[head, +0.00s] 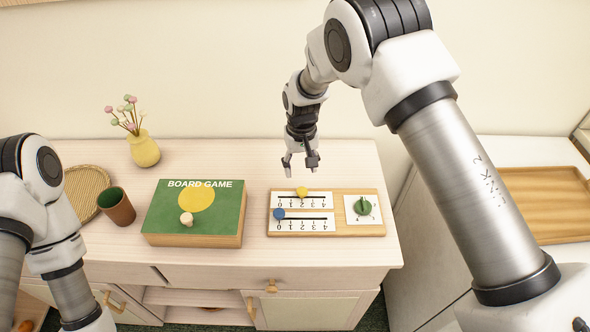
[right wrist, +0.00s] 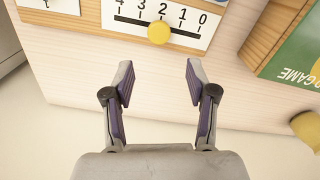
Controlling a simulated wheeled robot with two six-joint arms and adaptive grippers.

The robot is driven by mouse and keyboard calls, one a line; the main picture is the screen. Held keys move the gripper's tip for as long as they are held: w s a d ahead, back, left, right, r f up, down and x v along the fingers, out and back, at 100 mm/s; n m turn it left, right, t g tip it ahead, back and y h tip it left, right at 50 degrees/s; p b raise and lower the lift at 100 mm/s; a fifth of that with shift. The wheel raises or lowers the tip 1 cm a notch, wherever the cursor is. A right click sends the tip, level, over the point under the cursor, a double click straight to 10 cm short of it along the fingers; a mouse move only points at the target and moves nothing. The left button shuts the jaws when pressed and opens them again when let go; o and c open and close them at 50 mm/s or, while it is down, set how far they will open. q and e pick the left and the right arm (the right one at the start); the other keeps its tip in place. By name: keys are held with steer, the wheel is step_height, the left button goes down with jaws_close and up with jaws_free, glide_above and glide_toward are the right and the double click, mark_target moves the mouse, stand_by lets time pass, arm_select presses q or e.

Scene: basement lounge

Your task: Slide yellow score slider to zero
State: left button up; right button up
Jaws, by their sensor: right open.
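The yellow score slider (head: 302,192) sits on the upper track of a wooden score board (head: 353,232) on the cabinet top. In the right wrist view the yellow slider (right wrist: 158,32) stands at the 2 mark, with 0 to its right and 4 to its left. My right gripper (head: 301,168) is open and empty, above and just behind the board. In the right wrist view its fingers (right wrist: 159,82) are apart, with the slider beyond their tips. My left arm shows at the lower left, but its gripper is out of view.
A blue slider (head: 279,213) sits at the left end of the lower track. A green knob (head: 363,205) is at the board's right. Left of the board are a board game box (head: 165,212), a brown cup (head: 116,206), a woven tray (head: 73,183) and a yellow vase (head: 144,151).

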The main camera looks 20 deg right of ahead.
mark_target(302, 192)
steer(key=s+f+p, duration=0.1)
steer(key=s+f, duration=0.1)
steer(key=s, duration=0.1)
steer(key=shift+f, duration=0.35)
steer(key=f, duration=0.2)
steer(key=w+f+p, duration=0.1)
steer(key=f, duration=0.1)
steer(key=shift+w+f, duration=0.15)
steer(key=shift+w, duration=0.05)
steer(key=shift+s, duration=0.1)
steer(key=shift+s+r, duration=0.2)
steer(key=shift+r, duration=0.05)
steer(key=shift+c, duration=1.4)
steer(key=shift+r, duration=0.1)
steer(key=c, duration=0.5)
jaws_close()
arm_select(q)
steer(key=s+r, duration=0.2)
steer(key=shift+r, duration=0.3)
